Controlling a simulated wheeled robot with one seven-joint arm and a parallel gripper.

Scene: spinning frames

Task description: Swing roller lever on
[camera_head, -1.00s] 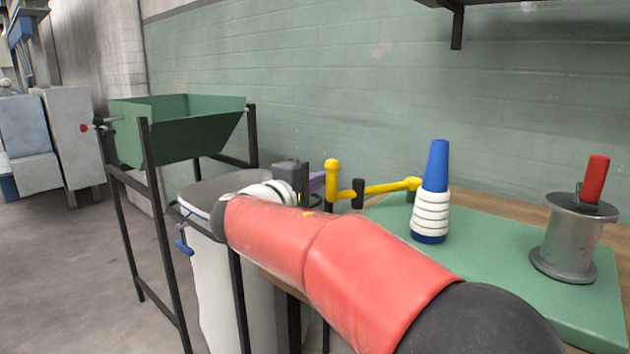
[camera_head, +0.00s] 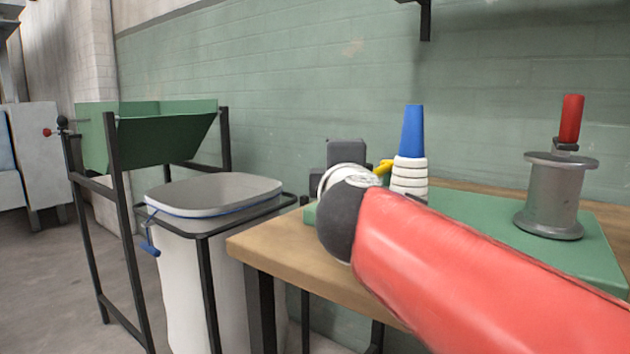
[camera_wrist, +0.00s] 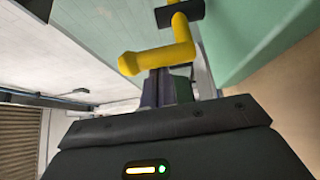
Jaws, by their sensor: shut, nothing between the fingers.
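The yellow roller lever (camera_wrist: 155,58) crosses the upper middle of the wrist view as a bent bar with a rounded end, passing through a dark block. In the head view only a small yellow piece (camera_head: 384,167) shows beside the blue cone; my arm hides the rest. In the head view the fingers are hidden behind my wrist.
A blue cone with white rings (camera_head: 410,150) and a metal spool with a red handle (camera_head: 556,195) stand on a green board (camera_head: 480,217) on the wooden bench (camera_head: 290,248). A lidded white bin (camera_head: 190,290) and a green hopper (camera_head: 165,135) on a black frame stand left.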

